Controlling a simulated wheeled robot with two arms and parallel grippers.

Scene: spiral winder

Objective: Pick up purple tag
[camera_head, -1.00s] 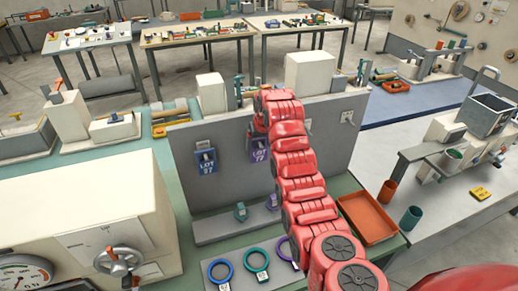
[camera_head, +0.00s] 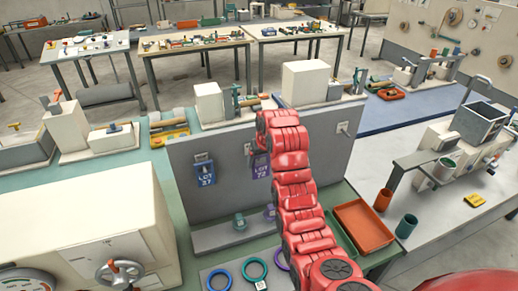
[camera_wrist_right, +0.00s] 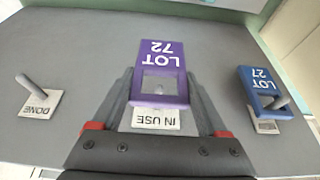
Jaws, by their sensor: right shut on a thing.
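The purple tag (camera_head: 261,166), marked LOT 72, is at the front of the grey upright panel (camera_head: 225,150), partly covered by my right arm in the head view. In the right wrist view the purple tag (camera_wrist_right: 160,53) lies between the fingers of my right gripper (camera_wrist_right: 160,92), which is shut on it. An IN USE label (camera_wrist_right: 156,120) shows just beside the tag. I cannot tell whether the tag is still on a peg. My left gripper is not in view.
A blue tag (camera_head: 204,172), marked LOT 27, hangs left of the purple one. A bare peg (camera_wrist_right: 33,88) stands at the DONE label. Coloured rings (camera_head: 254,269) and an orange tray (camera_head: 366,225) lie on the bench.

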